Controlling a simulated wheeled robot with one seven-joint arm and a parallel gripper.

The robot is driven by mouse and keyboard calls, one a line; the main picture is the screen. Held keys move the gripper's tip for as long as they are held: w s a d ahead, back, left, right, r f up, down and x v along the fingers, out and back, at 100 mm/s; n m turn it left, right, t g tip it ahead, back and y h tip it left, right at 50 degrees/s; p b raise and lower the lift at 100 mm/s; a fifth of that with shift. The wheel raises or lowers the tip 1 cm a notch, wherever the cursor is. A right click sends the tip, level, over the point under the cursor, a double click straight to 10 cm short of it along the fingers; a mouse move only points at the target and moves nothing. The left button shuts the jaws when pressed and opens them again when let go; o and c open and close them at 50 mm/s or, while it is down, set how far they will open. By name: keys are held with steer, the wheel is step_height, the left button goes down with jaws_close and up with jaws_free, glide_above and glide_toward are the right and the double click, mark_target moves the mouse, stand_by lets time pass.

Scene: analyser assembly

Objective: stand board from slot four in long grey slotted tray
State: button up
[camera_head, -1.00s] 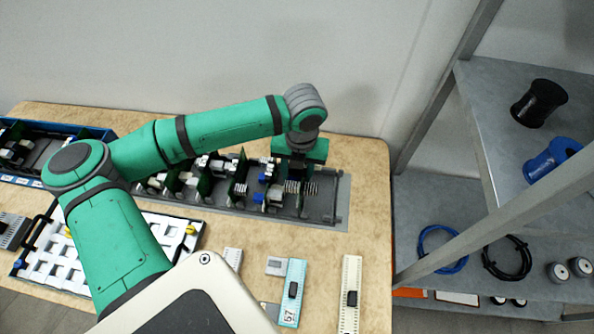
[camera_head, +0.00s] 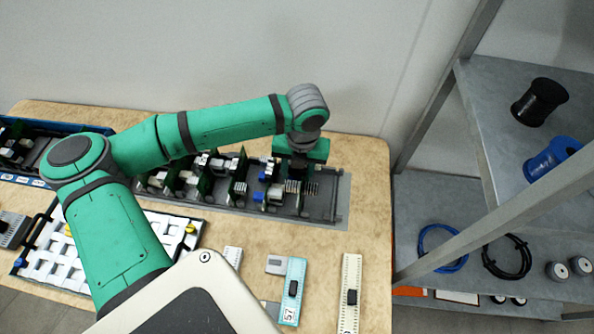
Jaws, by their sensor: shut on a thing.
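My gripper (camera_head: 300,160) points down over the right part of the long grey slotted tray (camera_head: 325,212) at the back of the table. It is shut on a board whose outline is mostly hidden by the gripper and the small parts around it. Several green circuit boards stand upright across the tray, one of them (camera_head: 239,178) left of my gripper. White and blue connectors show between them. I cannot tell how deep the held board sits in its slot.
A blue bin (camera_head: 92,131) with boards stands at the far left. A white compartmented tray (camera_head: 185,238) lies in front of the slotted tray. Strips with black handles, one teal (camera_head: 290,312) and one cream (camera_head: 351,320), lie at the front right. A metal shelf (camera_head: 450,210) stands right of the table.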

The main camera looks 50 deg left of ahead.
mark_target(297, 179)
steer(key=shift+f, duration=0.35)
stand_by(0.3)
steer(key=shift+f, duration=0.5)
steer(key=shift+f, duration=0.85)
steer(key=shift+c, duration=0.2)
stand_by(1.0)
steer(key=shift+f, duration=0.7)
steer(key=shift+s+a, duration=0.1)
steer(key=shift+s, duration=0.1)
stand_by(0.6)
steer(key=shift+s+f, duration=0.1)
steer(key=shift+f, duration=0.15)
